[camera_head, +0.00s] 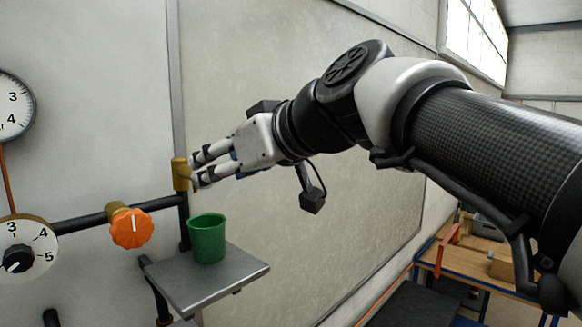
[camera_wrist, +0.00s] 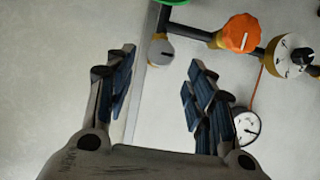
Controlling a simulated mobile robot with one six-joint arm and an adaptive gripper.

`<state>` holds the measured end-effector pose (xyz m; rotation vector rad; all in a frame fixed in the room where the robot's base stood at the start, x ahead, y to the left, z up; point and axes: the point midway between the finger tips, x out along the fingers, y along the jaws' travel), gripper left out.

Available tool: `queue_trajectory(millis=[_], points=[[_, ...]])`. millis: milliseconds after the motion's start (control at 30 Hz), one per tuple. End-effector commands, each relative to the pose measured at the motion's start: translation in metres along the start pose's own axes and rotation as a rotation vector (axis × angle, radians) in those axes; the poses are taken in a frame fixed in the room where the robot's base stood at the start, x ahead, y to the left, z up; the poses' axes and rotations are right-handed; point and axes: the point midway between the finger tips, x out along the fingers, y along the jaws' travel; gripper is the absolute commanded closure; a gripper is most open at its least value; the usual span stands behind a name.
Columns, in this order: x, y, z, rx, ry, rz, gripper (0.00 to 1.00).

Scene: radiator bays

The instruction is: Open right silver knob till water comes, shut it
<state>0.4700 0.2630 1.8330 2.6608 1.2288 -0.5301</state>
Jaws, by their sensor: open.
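The silver knob (camera_wrist: 160,51) shows in the wrist view as a round grey face with a dark line across it. It sits between the two fingertips of my gripper (camera_wrist: 161,62), with a gap visible on each side. In the head view my gripper (camera_head: 194,171) is open with its fingers at the brass valve body (camera_head: 179,173) on top of the upright pipe. There the fingers hide the knob's face. I cannot tell how far the fingertips reach past the knob. No water is visible. A green cup (camera_head: 207,239) stands upright on a grey shelf (camera_head: 239,271) below the valve.
An orange knob (camera_head: 131,229) is on the pipe to the left. Farther left are a numbered dial with a black knob (camera_head: 18,259) and a round gauge (camera_head: 10,103). A workbench (camera_head: 480,262) stands at the far right. The wall panel behind my arm is bare.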

Motion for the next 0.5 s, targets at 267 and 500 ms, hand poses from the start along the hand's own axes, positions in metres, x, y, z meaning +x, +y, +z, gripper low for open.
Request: queue_trajectory(millis=[267, 500], points=[[0.055, 0.000, -0.001, 0.001, -0.003, -0.002, 0.51], [0.075, 0.000, -0.001, 0.000, 0.000, 0.001, 0.51]])
